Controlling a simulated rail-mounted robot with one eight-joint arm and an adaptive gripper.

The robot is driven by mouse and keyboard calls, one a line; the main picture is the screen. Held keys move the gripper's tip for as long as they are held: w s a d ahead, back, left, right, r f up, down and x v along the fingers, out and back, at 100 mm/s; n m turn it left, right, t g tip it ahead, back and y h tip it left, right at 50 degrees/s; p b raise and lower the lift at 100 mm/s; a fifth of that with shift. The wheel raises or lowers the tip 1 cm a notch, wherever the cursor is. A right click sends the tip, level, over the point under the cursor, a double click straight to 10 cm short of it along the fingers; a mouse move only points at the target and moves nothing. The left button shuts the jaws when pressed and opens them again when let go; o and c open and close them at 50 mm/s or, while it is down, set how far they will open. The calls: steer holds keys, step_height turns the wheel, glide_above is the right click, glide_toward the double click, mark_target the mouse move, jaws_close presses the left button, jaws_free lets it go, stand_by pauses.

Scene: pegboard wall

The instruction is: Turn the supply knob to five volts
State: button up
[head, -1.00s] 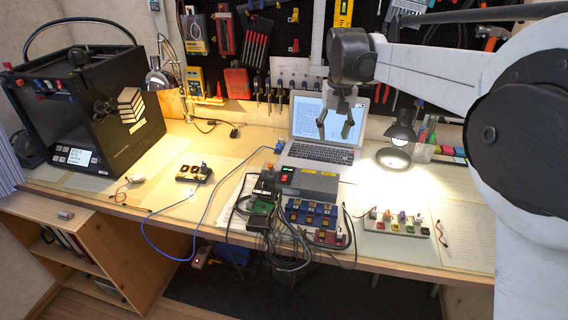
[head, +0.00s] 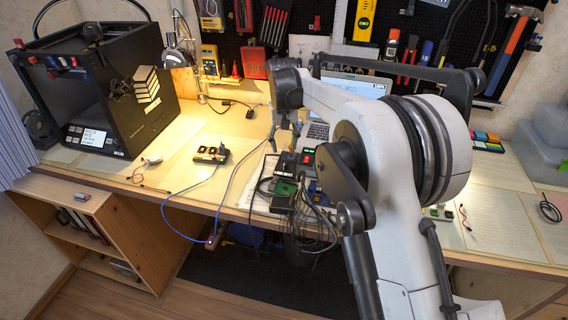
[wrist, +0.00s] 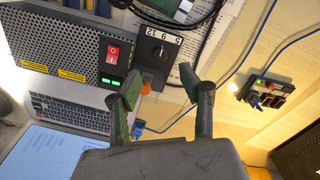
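The supply (wrist: 65,45) is a grey box with a perforated cover, a red rocker switch and a green lit display. Beside the switch is a black panel with a dark round knob (wrist: 157,52) under a white scale strip (wrist: 163,34) marked 5, 9 and 12. I cannot tell which mark the knob points to. My gripper (wrist: 165,92) is open and empty, its two fingers apart, with the knob beyond the gap between the fingertips. In the head view my gripper (head: 284,138) hangs above the bench by the supply, and my arm hides much of the supply.
The open laptop (wrist: 75,115) lies beside the supply. A small black module (wrist: 265,92) with a blue plug sits at the right, with a blue cable (wrist: 262,40) nearby. In the head view, dark cables (head: 305,220) hang over the bench's front edge. A 3D printer (head: 95,95) stands at left.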

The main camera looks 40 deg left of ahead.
mark_target(284, 163)
step_height(284, 163, down, 8)
steer(key=shift+w+f, duration=0.1)
steer(key=shift+c, duration=0.2)
jaws_close()
steer(key=shift+m+b, duration=0.4)
steer(key=m+b, duration=0.2)
steer(key=m, duration=0.3)
steer(key=m+b, duration=0.1)
steer(key=m, duration=0.5)
stand_by(0.3)
stand_by(0.4)
